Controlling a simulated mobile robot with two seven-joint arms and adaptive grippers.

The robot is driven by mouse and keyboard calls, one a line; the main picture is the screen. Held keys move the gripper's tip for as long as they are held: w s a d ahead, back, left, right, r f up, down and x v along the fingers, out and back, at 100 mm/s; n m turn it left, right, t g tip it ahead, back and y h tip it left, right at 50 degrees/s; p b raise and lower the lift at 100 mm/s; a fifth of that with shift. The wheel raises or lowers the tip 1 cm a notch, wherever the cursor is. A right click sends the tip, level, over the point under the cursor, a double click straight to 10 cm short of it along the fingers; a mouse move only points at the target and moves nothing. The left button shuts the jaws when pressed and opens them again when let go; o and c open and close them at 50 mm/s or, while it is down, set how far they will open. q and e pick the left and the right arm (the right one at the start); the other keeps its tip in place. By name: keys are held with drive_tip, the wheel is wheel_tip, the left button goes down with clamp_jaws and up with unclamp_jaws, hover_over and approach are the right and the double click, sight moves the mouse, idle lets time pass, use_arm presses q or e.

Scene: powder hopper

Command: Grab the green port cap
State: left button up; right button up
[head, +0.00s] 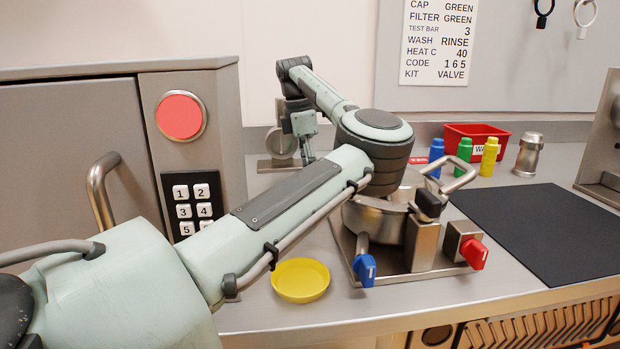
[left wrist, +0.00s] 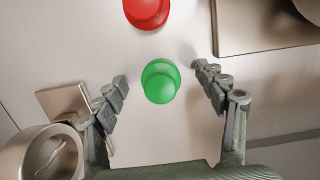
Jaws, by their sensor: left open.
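The green port cap (left wrist: 160,82) is a round green knob standing on a light metal surface in the left wrist view. My left gripper (left wrist: 161,80) is open, with one finger on each side of the cap and a visible gap to both. The fingers do not appear to touch it. In the head view my left gripper (head: 306,148) points down at the back of the counter, and I cannot make out the green cap there. My right gripper is in neither view.
A red cap (left wrist: 147,10) sits close beyond the green one. A round metal part (left wrist: 42,155) is beside the left finger. A steel hopper vessel (head: 375,220) with blue and red valve handles stands under my arm. A yellow dish (head: 300,281) lies in front.

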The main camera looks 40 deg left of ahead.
use_arm(q)
drive_tip(key=shift+f, duration=0.1)
drive_tip(key=shift+c, duration=0.4)
drive_tip(key=c, duration=1)
drive_tip(key=shift+o, duration=0.2)
